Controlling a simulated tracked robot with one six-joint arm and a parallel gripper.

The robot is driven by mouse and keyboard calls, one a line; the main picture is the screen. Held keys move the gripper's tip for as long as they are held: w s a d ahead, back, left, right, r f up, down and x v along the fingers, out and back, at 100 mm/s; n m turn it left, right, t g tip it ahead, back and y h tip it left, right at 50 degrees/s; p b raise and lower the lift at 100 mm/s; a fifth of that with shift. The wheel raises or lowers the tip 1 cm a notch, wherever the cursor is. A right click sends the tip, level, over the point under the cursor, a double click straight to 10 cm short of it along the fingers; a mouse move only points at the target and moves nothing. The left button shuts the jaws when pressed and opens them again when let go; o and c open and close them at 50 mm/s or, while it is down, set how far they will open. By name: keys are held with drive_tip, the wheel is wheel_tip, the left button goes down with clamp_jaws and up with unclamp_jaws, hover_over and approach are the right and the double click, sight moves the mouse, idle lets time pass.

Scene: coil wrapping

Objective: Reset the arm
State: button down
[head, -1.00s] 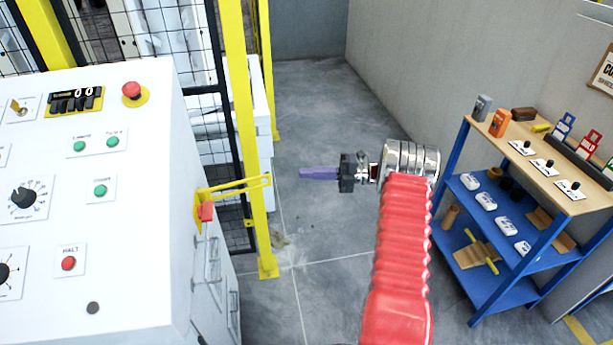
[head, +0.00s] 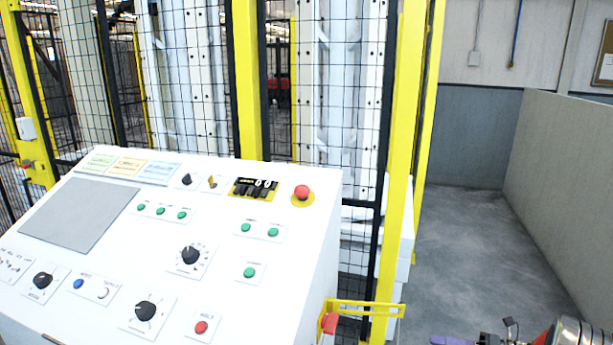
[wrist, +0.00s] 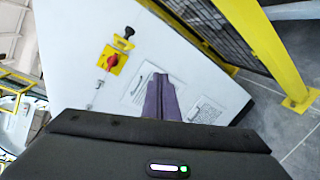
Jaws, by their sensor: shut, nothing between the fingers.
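My gripper (head: 452,341) shows at the bottom right edge of the head view, its purple fingers pointing left over the floor and part of my metal wrist behind them. In the wrist view the purple fingers (wrist: 161,98) lie together, shut and empty. They point toward a white cabinet side (wrist: 90,40) that carries a red rotary switch on a yellow plate (wrist: 113,60) and printed labels. Most of my arm is outside the head view.
A white control console (head: 120,260) with knobs, green buttons and a red emergency button (head: 302,193) fills the left. A yellow fence post (head: 400,150) and black mesh stand behind it. A yellow bracket (head: 365,308) juts from the console's right side. Grey floor (head: 460,240) lies clear at right.

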drive_tip(key=s+a+n+g+h, duration=0.2)
drive_tip(key=s+a+n+g, duration=0.2)
drive_tip(key=s+n, duration=0.35)
drive_tip(key=s+a+r+n+t+h, duration=0.1)
drive_tip(key=s+a+r+n+h, duration=0.5)
drive_tip(key=s+a+r+n, duration=0.3)
drive_tip(key=s+a+r+n+t+h, duration=0.1)
drive_tip(key=s+a+r+n+h, duration=0.5)
drive_tip(key=s+a+r+n, duration=0.4)
drive_tip(key=s+r+n, duration=0.5)
drive_tip(key=r+n, duration=0.2)
drive_tip(key=n, duration=0.2)
drive_tip(key=shift+s+r+n, duration=0.3)
drive_tip(key=shift+r+n, duration=0.05)
